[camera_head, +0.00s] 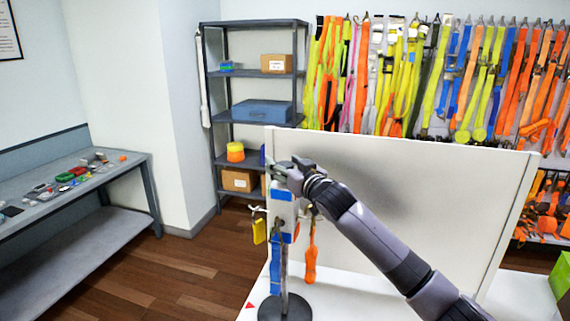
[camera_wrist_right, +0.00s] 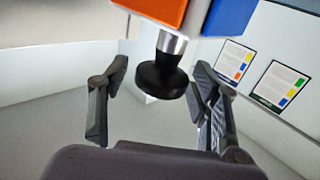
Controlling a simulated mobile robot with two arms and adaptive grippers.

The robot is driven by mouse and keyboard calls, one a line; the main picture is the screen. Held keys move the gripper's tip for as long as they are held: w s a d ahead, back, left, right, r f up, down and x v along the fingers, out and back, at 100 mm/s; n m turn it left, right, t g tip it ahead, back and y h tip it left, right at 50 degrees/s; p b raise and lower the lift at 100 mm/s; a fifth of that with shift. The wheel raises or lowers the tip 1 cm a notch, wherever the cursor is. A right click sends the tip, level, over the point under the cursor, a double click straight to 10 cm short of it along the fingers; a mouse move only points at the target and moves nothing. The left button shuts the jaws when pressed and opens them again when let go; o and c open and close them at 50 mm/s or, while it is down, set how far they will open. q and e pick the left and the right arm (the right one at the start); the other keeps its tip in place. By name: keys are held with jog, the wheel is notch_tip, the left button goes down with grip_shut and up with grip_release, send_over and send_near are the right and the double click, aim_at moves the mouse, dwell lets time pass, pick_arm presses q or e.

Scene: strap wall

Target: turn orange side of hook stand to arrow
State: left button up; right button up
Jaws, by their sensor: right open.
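The hook stand (camera_head: 283,255) stands upright on the white table, with a round black base and a head block showing blue and white faces. Yellow, blue and orange items hang from its hooks. In the right wrist view, its block shows an orange side (camera_wrist_right: 158,10) and a blue side, with a black knob (camera_wrist_right: 160,80) on a silver neck. My right gripper (camera_head: 285,172) is at the stand's top; in the wrist view it is open (camera_wrist_right: 160,105), its fingers on either side of the knob with gaps. A red arrow (camera_head: 250,305) is on the table left of the base. My left gripper is out of view.
A white panel (camera_head: 430,190) rises behind the stand. Beyond it are a grey shelf (camera_head: 262,22) and a wall of hanging straps (camera_head: 440,80). A grey bench (camera_head: 110,175) with small items is at left. A green box (camera_head: 562,278) is at far right.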

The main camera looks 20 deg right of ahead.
jog(key=shift+c, duration=0.3)
grip_shut()
dwell(0.3)
